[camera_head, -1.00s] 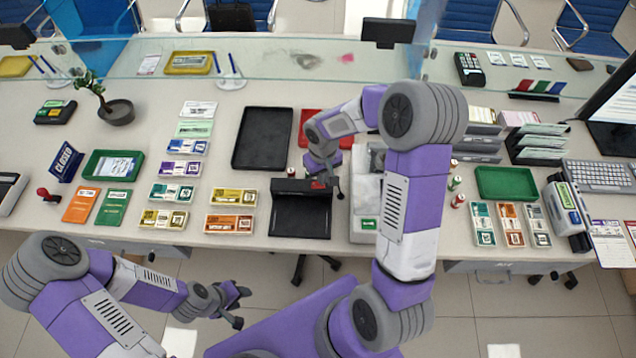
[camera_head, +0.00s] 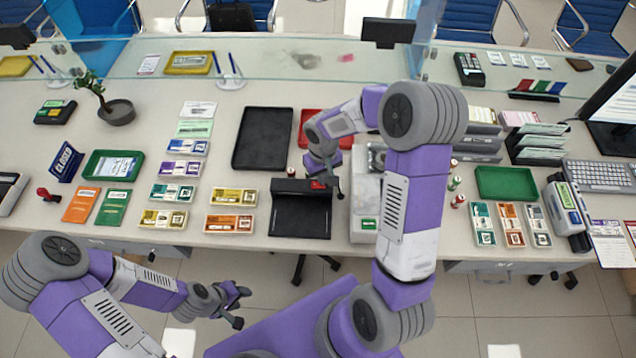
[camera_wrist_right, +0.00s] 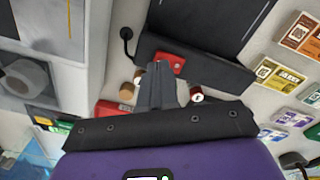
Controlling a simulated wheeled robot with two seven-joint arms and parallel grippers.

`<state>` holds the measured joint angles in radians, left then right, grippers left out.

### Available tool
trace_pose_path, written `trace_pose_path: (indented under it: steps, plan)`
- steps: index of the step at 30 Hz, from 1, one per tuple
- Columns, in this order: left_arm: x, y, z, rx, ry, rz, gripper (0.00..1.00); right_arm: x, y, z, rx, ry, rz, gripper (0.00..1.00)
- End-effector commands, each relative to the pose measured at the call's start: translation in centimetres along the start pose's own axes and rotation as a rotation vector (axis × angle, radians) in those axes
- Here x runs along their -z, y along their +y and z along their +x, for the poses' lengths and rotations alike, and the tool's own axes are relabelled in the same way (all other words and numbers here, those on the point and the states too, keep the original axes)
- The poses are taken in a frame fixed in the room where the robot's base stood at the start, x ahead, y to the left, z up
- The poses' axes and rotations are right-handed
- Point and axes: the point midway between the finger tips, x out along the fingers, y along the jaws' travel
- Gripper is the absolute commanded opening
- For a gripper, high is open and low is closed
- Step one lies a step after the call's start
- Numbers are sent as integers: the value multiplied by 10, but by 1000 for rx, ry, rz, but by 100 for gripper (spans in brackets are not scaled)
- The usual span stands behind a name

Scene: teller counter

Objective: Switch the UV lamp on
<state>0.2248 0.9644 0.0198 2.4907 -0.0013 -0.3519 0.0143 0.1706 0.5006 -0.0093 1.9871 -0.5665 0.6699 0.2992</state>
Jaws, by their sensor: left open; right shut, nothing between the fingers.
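The UV lamp (camera_head: 290,186) is a black hooded unit over a dark flat base (camera_head: 300,217) at the counter's front middle. It also shows in the right wrist view (camera_wrist_right: 215,72). Its red switch (camera_head: 318,184) sits at the right end of the hood and shows in the wrist view (camera_wrist_right: 171,63). I see no glow and cannot tell the switch position. My left gripper (camera_head: 240,306) is open and empty before the counter.
A grey-white machine (camera_head: 363,215) stands close on the lamp's right, partly behind my right arm. A black tray (camera_head: 263,138) and a red tray (camera_head: 308,117) lie behind the lamp. Banknote bundles (camera_head: 233,198) lie to its left. Small rolls (camera_head: 455,183) stand right of my arm.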

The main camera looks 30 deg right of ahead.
Motion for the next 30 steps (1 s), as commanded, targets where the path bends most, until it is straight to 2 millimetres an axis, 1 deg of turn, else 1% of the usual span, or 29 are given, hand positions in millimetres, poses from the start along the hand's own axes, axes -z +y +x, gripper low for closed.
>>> trace_pose_path:
  steps: [30]
  plan:
    - [1,-4,12,0,0,0,43,0,0,15,0,0,0,0]
